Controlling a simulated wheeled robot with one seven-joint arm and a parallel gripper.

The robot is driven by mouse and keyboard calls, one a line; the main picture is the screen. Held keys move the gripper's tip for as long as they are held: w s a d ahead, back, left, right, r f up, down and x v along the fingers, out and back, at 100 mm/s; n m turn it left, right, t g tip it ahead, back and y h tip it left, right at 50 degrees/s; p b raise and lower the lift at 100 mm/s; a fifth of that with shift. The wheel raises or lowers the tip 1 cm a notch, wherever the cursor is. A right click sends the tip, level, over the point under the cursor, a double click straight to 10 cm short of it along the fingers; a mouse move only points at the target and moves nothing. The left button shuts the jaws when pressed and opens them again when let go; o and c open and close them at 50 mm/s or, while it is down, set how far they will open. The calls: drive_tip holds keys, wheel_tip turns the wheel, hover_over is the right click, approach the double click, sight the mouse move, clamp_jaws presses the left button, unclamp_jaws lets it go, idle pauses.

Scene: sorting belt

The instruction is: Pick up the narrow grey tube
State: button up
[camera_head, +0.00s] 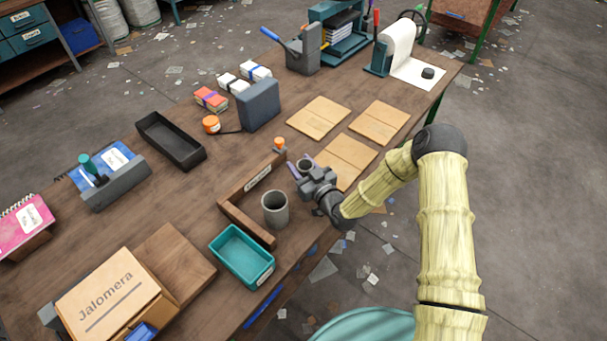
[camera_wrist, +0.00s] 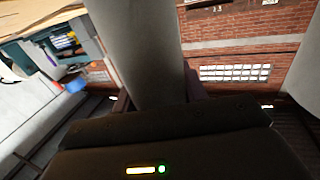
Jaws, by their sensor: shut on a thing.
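The narrow grey tube (camera_head: 305,163) is between the purple fingers of my gripper (camera_head: 302,170), near the right end of the wooden corner frame. In the wrist view the grey tube (camera_wrist: 140,45) fills the space between the fingers, and my gripper (camera_wrist: 158,96) is shut on it. The tube's lower part is hidden behind my gripper in the head view, so I cannot tell whether it touches the table. A wider grey tube (camera_head: 275,213) stands upright within the wooden frame (camera_head: 237,216), apart from my gripper.
A small orange-capped item (camera_head: 279,145) stands close behind the held tube. A teal bin (camera_head: 242,262) sits at the table's front edge. Flat cardboard pieces (camera_head: 347,158) lie to the right. A dark tray (camera_head: 170,140) and a cardboard box (camera_head: 112,295) are on the left.

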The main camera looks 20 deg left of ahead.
drive_tip(key=shift+r, duration=0.1)
wheel_tip(320, 180, up, 10)
drive_tip(key=b, duration=0.1)
idle(0.4)
idle(0.4)
